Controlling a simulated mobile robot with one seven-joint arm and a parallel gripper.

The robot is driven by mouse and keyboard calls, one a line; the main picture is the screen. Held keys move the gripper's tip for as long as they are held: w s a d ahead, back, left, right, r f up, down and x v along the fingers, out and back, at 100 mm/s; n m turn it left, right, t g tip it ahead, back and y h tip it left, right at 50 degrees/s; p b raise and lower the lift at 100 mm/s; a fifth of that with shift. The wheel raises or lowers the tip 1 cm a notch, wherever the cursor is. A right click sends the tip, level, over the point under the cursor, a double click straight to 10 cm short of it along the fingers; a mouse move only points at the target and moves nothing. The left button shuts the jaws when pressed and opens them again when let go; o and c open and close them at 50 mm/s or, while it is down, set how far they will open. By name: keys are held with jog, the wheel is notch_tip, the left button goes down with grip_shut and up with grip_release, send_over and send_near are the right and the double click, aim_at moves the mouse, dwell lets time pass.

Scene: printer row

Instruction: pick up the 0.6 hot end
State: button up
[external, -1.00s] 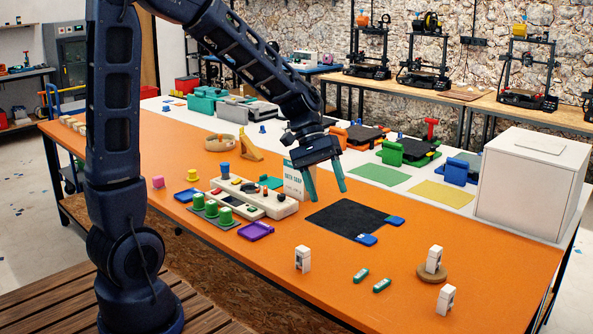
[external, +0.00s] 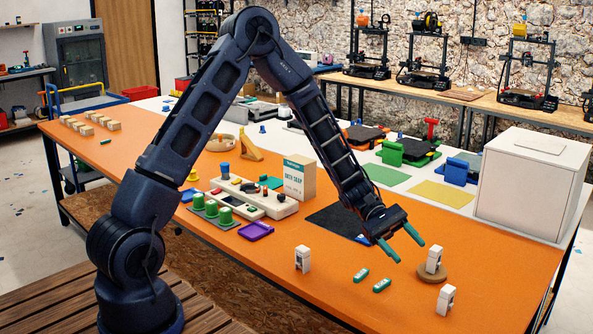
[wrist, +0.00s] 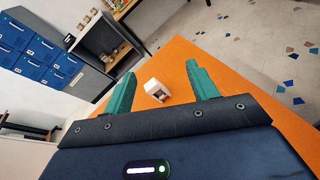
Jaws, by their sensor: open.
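Several small white blocks with dark faces, which look like the hot ends, stand on the orange table. In the external view one block (external: 302,259) stands at the left, one (external: 434,258) is on a round wooden base (external: 432,274), and one (external: 446,299) is nearest the front right. I cannot read any size marking, so I cannot tell which is the 0.6. My gripper (external: 409,251) is open and empty, its teal fingers above the table just left of the block on the round base. In the wrist view one white block (wrist: 156,90) shows between the fingers, apart from them.
Two small green pieces (external: 361,275) (external: 382,285) lie between the blocks. A black mat (external: 330,219) lies behind my gripper. A large white box (external: 530,185) stands at the right. A cardboard box (external: 300,178) and a purple tray (external: 256,230) are left.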

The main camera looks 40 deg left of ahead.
aim_at(453, 293)
jog(key=w+d+f+n+t+h, duration=0.1)
jog(key=d+f+n, duration=0.1)
jog(key=f, duration=0.1)
jog(key=w+d+f+n+t+h, duration=0.1)
jog(key=w+d+f+n, duration=0.1)
jog(key=f, duration=0.2)
jog(key=w+d+f+n+h, duration=0.2)
jog(key=f, duration=0.1)
jog(key=shift+d+f+n+t, duration=0.1)
jog(key=shift+f+n+t, duration=0.2)
jog(key=shift+t, duration=0.1)
jog(key=shift+s+d+f, duration=0.1)
jog(key=shift+s+d, duration=0.05)
jog(key=shift+d, duration=1.1)
jog(key=shift+s+d, duration=0.2)
jog(key=shift+d, duration=1.1)
jog(key=shift+s+d, duration=0.2)
jog(key=shift+d, duration=1.05)
jog(key=c, duration=1.1)
